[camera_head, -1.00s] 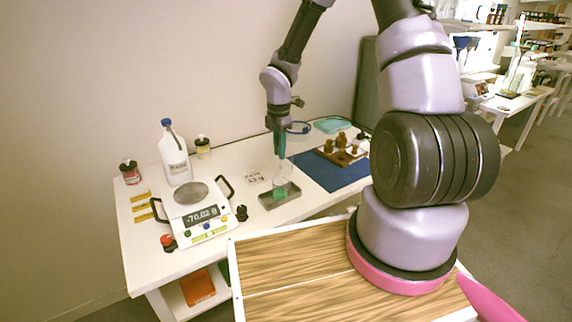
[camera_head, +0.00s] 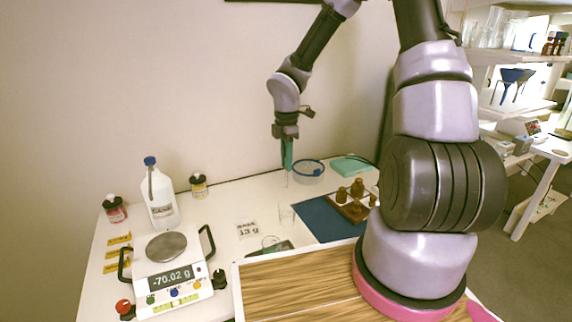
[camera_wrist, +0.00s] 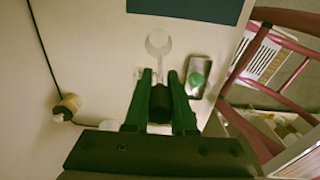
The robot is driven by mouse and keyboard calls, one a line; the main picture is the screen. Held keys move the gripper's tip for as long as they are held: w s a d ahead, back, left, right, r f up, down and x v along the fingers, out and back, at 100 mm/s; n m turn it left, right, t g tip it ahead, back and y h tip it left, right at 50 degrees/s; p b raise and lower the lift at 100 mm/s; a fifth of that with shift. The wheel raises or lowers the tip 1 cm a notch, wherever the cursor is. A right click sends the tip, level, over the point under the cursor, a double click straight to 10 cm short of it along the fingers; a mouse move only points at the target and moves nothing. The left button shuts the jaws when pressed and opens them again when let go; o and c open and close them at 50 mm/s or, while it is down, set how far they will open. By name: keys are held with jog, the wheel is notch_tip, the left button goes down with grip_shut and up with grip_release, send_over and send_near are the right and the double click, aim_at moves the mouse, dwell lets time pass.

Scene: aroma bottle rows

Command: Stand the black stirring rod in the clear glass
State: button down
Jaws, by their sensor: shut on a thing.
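My gripper (camera_head: 287,165) hangs over the white table, fingers pointing down. Its green fingers (camera_wrist: 163,85) are shut on the stirring rod (camera_wrist: 160,103), whose dark upper end shows between them in the wrist view. A thin, pale lower length shows under the fingers in the head view. A clear glass (camera_head: 286,215) stands on the table below the gripper; it seems to be the pale round shape (camera_wrist: 158,42) ahead of the fingers in the wrist view. The rod's tip appears above the glass, apart from it; exact alignment is hard to tell.
A tray with a green item (camera_wrist: 198,75) lies close to the glass. A balance (camera_head: 170,280), white bottle (camera_head: 160,200) and small jars stand left. A blue-rimmed vessel (camera_head: 308,172) is behind.

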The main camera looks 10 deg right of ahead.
notch_tip(320, 180, down, 14)
jog(key=shift+w+d, duration=0.15)
jog(key=shift+w, duration=0.05)
dwell(1.4)
jog(key=shift+f, duration=0.1)
jog(key=c, duration=0.7)
grip_release()
notch_tip(320, 180, up, 11)
jog(key=shift+f, duration=0.1)
